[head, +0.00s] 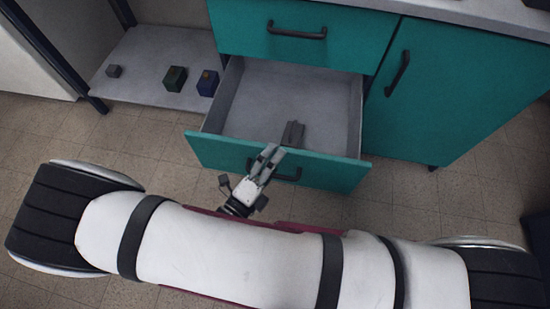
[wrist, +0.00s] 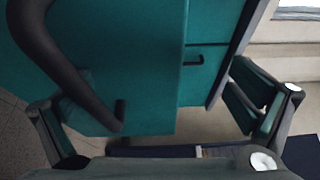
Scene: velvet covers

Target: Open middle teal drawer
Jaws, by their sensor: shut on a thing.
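The middle teal drawer (head: 212,150) is pulled out of the cabinet, its light grey inside showing. Its dark bar handle (head: 288,176) is on the front, partly covered by my gripper. My gripper (head: 268,158) is at the drawer front, shut on the handle. The exact contact is hard to see. In the wrist view a dark handle (wrist: 72,80) looms close on the left against a teal panel (wrist: 150,85), with parts of my gripper at both sides.
A closed teal drawer (head: 250,30) is above, and a teal door (head: 450,90) is at the right. A small grey item (head: 292,133) shows inside the open drawer. A low shelf (head: 150,60) at the left holds small blocks (head: 175,79). Tiled floor (head: 450,205) is clear in front.

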